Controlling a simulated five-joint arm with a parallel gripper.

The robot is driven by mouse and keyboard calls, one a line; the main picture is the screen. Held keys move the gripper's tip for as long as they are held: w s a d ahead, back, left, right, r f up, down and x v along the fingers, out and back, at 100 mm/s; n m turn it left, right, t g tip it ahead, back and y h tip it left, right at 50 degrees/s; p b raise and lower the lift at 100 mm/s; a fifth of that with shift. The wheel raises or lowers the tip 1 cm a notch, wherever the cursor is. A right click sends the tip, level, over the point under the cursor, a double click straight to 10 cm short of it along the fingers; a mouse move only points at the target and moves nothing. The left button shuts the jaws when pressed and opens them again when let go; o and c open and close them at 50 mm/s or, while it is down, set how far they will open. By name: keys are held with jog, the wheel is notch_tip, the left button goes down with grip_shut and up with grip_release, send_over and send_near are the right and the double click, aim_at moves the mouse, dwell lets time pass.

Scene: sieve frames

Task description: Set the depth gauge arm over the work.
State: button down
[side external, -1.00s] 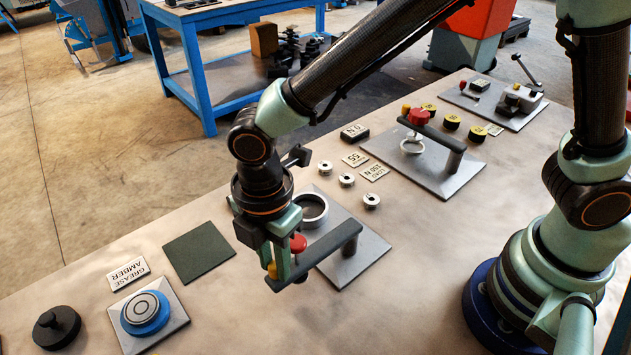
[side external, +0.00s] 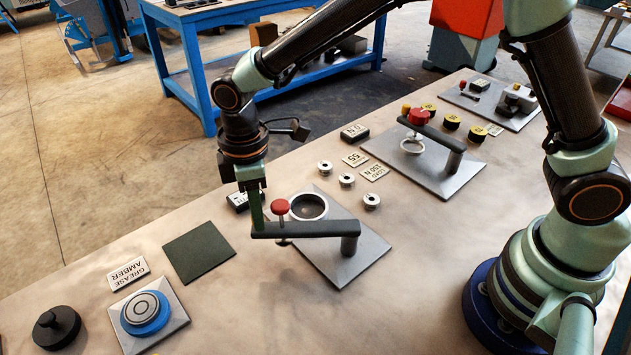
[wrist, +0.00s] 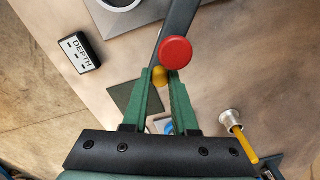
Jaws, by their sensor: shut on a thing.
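The depth gauge arm (side external: 305,229) is a dark bar pivoting on a post (side external: 350,242) on a grey plate (side external: 368,262). It carries a red knob (side external: 280,207), also large in the wrist view (wrist: 175,52). The work seat, a metal ring with a dark centre (side external: 309,206), is on the same plate; the bar lies on its near side in the side view, not across it. My gripper (wrist: 160,80) is shut on the yellow knob (wrist: 160,76) at the bar's free end. In the side view, my green fingers hide that knob.
A black DEPTH block (wrist: 83,53) lies beside my gripper. Several small metal pieces (side external: 346,180) and a second plate with a similar bar (side external: 435,130) are to the right.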

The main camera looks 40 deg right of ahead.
jog(key=w+d+m, duration=0.6)
jog(key=d+m, duration=0.4)
jog(key=d, duration=0.2)
jog(key=shift+d+r, duration=0.1)
dwell(0.4)
jog(key=c, duration=0.7)
grip_release()
notch_tip(320, 180, up, 12)
